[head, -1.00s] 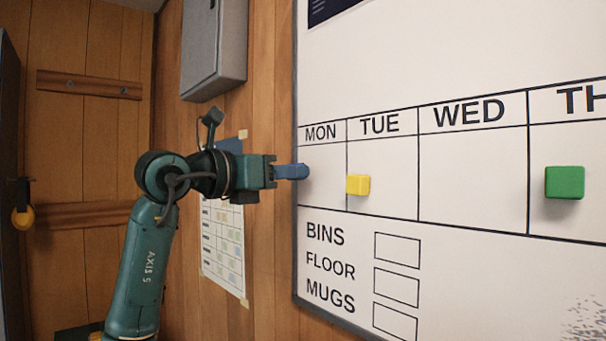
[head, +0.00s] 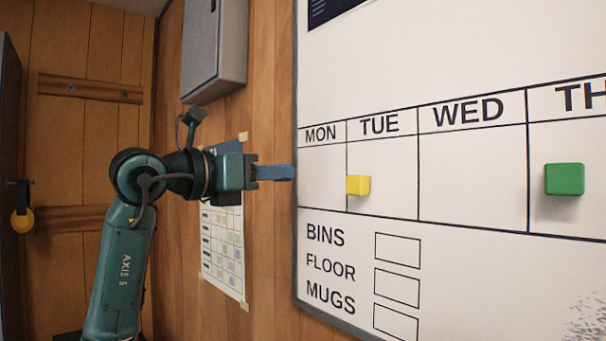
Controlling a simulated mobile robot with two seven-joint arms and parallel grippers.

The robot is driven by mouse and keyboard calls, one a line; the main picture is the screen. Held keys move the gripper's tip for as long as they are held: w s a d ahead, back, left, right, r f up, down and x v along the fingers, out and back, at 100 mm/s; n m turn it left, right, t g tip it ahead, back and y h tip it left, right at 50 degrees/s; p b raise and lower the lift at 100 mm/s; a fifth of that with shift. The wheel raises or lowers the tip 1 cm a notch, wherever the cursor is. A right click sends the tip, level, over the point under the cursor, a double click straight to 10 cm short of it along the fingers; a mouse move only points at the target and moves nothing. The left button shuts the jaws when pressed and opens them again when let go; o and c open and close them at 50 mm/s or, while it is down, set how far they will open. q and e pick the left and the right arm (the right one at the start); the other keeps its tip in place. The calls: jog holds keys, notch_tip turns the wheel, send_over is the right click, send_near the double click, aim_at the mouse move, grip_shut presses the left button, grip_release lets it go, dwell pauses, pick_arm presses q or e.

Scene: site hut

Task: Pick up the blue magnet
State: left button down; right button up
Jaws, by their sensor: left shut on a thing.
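My left gripper (head: 278,173) is shut on the blue magnet (head: 290,172), of which only a little shows at the jaw tips. It is just off the left edge of the whiteboard (head: 470,190), level with the MON box, and looks clear of the board. A green magnet (head: 564,179) is in the TH box at the right. My right gripper is not in view.
A grey wall cabinet (head: 215,50) hangs above my left arm. A paper chart (head: 224,245) is on the wood wall below and behind the gripper. The MON and WED boxes are bare.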

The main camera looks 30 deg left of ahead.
pick_arm(q)
jog(key=shift+s, duration=0.1)
jog(key=s+r, duration=0.1)
jog(key=s+a+r+p, duration=0.1)
jog(key=s, duration=0.1)
jog(key=s+a+r, duration=0.1)
jog(key=shift+s, duration=0.25)
dwell(0.5)
jog(key=shift+f, duration=0.1)
